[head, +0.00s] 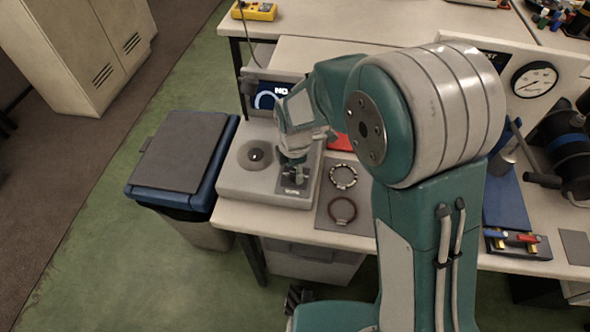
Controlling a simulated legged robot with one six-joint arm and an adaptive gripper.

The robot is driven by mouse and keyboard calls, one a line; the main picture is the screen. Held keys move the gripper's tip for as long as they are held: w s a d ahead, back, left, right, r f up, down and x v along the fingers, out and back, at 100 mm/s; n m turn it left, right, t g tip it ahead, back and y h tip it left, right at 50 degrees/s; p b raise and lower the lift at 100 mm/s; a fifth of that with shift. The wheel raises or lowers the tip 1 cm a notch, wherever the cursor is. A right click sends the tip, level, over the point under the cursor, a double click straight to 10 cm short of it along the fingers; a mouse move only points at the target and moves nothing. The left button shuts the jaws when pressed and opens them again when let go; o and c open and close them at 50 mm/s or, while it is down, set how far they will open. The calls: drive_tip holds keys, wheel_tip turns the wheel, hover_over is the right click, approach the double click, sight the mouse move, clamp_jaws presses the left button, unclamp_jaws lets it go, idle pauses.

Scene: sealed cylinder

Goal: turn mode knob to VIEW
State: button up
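A light grey control console (232,186) sits at the left front corner of the bench. It has a round dark dial with a small knob (255,155) on its left part and a dark square plate (294,187) on its right part. My gripper (293,174) points down over the dark plate, at or very close to a small part there. The mode knob is not clearly visible and may be hidden under my gripper. The fingers are too small to tell open from shut. A dark screen (266,97) behind the console shows partly hidden white letters.
A light ring (343,177) and a dark red ring (342,211) lie on a grey mat right of the console. A blue lidded bin (182,160) stands left of the bench. A pressure gauge (534,80) is at the right. My arm covers the bench's middle.

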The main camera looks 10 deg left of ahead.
sight(294, 171)
drive_tip(key=shift+s, duration=0.1)
wheel_tip(294, 171, up, 12)
drive_tip(key=shift+f, duration=0.15)
idle(0.6)
drive_tip(key=s+d+r+m+t, duration=0.1)
drive_tip(key=s+d+r+m, duration=0.1)
drive_tip(key=d+r+m, duration=0.4)
drive_tip(key=s+d+r+m+t, duration=0.1)
drive_tip(key=s+d+r+m, duration=0.2)
drive_tip(key=d+m, duration=0.3)
drive_tip(key=s+d+r+m+t, duration=0.1)
drive_tip(key=s+d+m+t, duration=0.2)
drive_tip(key=s+d+m, duration=0.8)
drive_tip(key=shift+s+d+r+m, duration=0.25)
drive_tip(key=shift+d+r+m, duration=0.2)
drive_tip(key=shift+m, duration=0.55)
